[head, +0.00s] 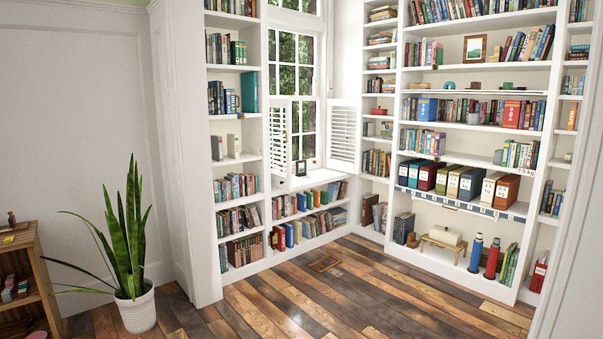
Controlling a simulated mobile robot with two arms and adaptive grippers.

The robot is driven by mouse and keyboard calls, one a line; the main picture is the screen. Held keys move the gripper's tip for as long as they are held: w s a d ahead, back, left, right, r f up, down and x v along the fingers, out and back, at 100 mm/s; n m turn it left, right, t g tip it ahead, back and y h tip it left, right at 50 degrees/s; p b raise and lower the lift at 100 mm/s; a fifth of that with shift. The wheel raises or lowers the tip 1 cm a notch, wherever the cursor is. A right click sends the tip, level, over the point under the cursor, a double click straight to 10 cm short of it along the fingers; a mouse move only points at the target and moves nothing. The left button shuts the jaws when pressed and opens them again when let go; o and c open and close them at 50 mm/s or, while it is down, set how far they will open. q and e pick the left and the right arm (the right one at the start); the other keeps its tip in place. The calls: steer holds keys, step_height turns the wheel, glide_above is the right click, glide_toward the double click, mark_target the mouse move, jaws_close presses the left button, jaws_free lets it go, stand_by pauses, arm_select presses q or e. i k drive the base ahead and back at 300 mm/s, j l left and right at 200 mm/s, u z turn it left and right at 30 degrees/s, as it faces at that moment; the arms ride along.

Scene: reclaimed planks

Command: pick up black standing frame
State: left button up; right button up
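A small black standing frame (301,168) stands upright on the white window sill, on top of the low bookcase below the window. It is far off and small in the head view. Its picture is too small to make out. Neither of my grippers is in the head view, and nothing is seen touching the frame.
The low bookcase (309,239) under the sill holds books. Tall white bookshelves stand on both sides. A potted plant (137,308) and a wooden shelf (30,280) stand at left. The middle floor is mostly clear.

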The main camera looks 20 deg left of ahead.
mark_target(300, 165)
steer(key=i+u, duration=0.25)
steer(key=i, duration=3.35)
steer(key=i+u, duration=0.3)
steer(key=i, duration=0.25)
steer(key=i+l+u, duration=0.15)
steer(key=i+u, duration=0.2)
steer(key=i, duration=0.15)
steer(key=i+l+u, duration=0.3)
steer(key=i, duration=0.25)
steer(key=i+l+u, duration=0.35)
steer(key=i+l, duration=0.15)
steer(key=l, duration=0.15)
steer(key=i+l+z, duration=0.1)
steer(key=l, duration=0.2)
